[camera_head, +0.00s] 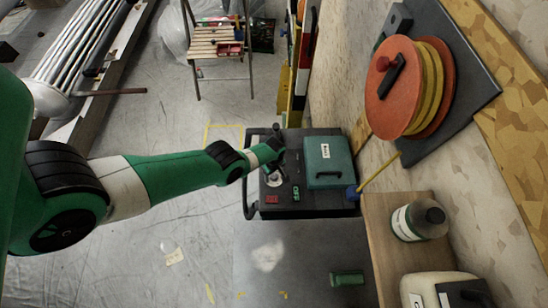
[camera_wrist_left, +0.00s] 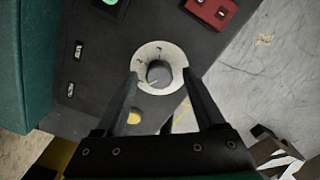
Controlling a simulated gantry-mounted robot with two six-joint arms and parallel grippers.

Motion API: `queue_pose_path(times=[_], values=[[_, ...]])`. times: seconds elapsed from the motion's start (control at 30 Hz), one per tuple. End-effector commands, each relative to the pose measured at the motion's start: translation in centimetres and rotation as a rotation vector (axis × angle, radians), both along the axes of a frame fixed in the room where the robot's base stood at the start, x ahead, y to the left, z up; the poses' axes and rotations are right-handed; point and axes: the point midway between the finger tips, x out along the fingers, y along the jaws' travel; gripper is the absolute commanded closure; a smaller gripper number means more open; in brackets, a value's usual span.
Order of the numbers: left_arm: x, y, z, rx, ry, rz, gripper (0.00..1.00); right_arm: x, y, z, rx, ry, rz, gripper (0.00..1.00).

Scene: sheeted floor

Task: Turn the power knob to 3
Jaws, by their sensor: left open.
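The power knob (camera_wrist_left: 159,74) is a round grey knob at the centre of a pale round dial (camera_wrist_left: 148,52) on a dark panel. Small dark marks show on the dial, too small to read surely. The dial also shows in the head view (camera_head: 273,180), just below the end of my left arm. My left gripper (camera_wrist_left: 161,76) is open, with one finger on each side of the knob. I cannot tell whether either finger touches it. My right gripper is in neither view.
The dark machine (camera_head: 310,208) carries a teal lidded box (camera_head: 325,170), a red switch (camera_wrist_left: 218,8), a green switch (camera_wrist_left: 110,2) and a yellow button (camera_wrist_left: 134,116). A hose reel (camera_head: 393,88) hangs at right. Bottles stand on a wooden shelf at lower right.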

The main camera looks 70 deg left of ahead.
Motion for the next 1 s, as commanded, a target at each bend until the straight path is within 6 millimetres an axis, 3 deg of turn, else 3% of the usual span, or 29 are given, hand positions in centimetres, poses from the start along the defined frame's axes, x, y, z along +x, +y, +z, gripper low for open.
queue_pose_path(times=[0.03,0.33,0.73,1.0], values=[[0.03,0.02,-0.81,0.000,-0.001,0.000,0.29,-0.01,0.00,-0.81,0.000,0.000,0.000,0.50],[0.02,0.01,-0.68,0.000,0.000,0.000,0.29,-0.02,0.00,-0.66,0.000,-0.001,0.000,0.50],[0.02,0.01,-0.69,0.000,-0.001,0.000,1.00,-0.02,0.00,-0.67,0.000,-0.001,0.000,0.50],[0.01,0.00,-0.70,0.000,-0.001,-0.009,1.00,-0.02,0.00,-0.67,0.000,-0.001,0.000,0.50]])
